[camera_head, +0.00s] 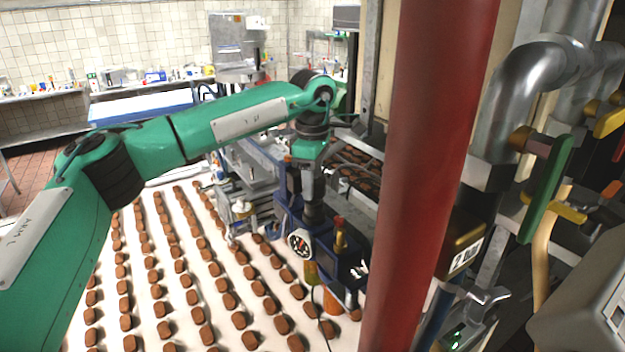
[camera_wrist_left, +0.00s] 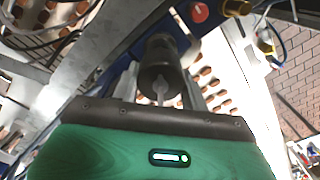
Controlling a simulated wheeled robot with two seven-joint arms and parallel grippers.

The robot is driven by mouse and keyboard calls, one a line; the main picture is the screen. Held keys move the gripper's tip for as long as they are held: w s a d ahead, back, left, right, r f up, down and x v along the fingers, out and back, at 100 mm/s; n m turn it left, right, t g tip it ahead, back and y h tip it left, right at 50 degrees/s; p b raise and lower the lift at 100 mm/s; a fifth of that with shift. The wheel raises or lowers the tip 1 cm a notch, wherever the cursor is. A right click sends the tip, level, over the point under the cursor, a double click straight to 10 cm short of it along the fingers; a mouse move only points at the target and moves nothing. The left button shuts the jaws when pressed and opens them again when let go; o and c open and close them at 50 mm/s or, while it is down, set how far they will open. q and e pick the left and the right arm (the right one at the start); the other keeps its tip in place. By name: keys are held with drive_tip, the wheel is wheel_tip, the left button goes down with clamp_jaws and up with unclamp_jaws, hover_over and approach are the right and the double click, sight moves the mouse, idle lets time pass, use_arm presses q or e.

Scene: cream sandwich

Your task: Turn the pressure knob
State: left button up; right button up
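My left gripper (camera_head: 312,192) points down at the blue machine in the middle of the head view. Its fingers stand apart on either side of a dark round knob (camera_wrist_left: 160,68) in the left wrist view. I cannot tell whether they touch the knob. In the head view the dark knob (camera_head: 314,213) shows just below the gripper, partly covered by it. My right gripper is not in view.
A thick red post (camera_head: 430,150) stands right of the machine. A brass-coloured fitting (camera_head: 340,236) rises close to the gauge. Rows of brown sandwich pieces lie on a white conveyor (camera_head: 150,335). Metal pipes (camera_head: 520,85) and a green lever (camera_head: 546,188) fill the right side.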

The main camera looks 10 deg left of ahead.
use_arm(q)
drive_tip(key=c, duration=0.4)
drive_tip(key=n+b, duration=0.1)
drive_tip(key=b, duration=0.1)
drive_tip(key=shift+f+n+b, duration=0.2)
drive_tip(key=shift+n+b, duration=0.15)
drive_tip(key=shift+n, duration=0.05)
drive_tip(key=n+b, duration=0.2)
drive_tip(key=shift+n, duration=0.3)
drive_tip(key=n+b, duration=0.3)
drive_tip(key=shift+s+n, duration=0.1)
drive_tip(key=shift+n, duration=0.3)
drive_tip(key=n+b, duration=0.2)
drive_tip(key=n, duration=0.2)
drive_tip(key=shift+d+r+b, duration=0.1)
drive_tip(key=shift+r+b, duration=0.05)
drive_tip(key=shift+b, duration=0.15)
drive_tip(key=shift+s+r+n+b, duration=0.15)
drive_tip(key=shift+n+b, duration=0.65)
drive_tip(key=shift+n, duration=1.2)
